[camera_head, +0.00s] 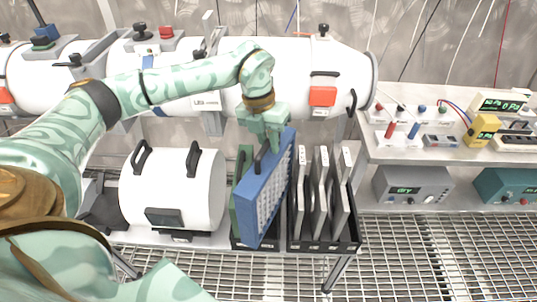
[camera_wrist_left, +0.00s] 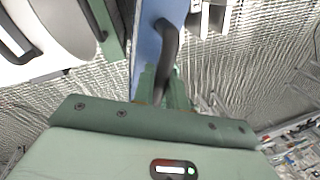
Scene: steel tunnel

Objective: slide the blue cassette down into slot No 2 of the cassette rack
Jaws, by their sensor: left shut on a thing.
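The blue cassette (camera_head: 266,197) is a tall flat slab with a pale grid face and a dark handle on top. My left gripper (camera_head: 264,145) is shut on that handle. In the left wrist view the fingers (camera_wrist_left: 165,88) close around the black handle, with the blue cassette (camera_wrist_left: 147,40) beyond. The cassette looks upright, slightly turned. The black cassette rack (camera_head: 325,247) holds several grey cassettes (camera_head: 322,195) on the right and a green cassette (camera_head: 243,165) on the left. The held cassette covers the rack between them, so slot No 2 and its bottom edge's clearance cannot be told.
A white cylinder (camera_head: 172,190) with black handles stands left of the rack. A large white pipe (camera_head: 290,75) runs behind my arm. A bench (camera_head: 440,150) with instruments is on the right. Grated floor (camera_head: 430,260) lies in front.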

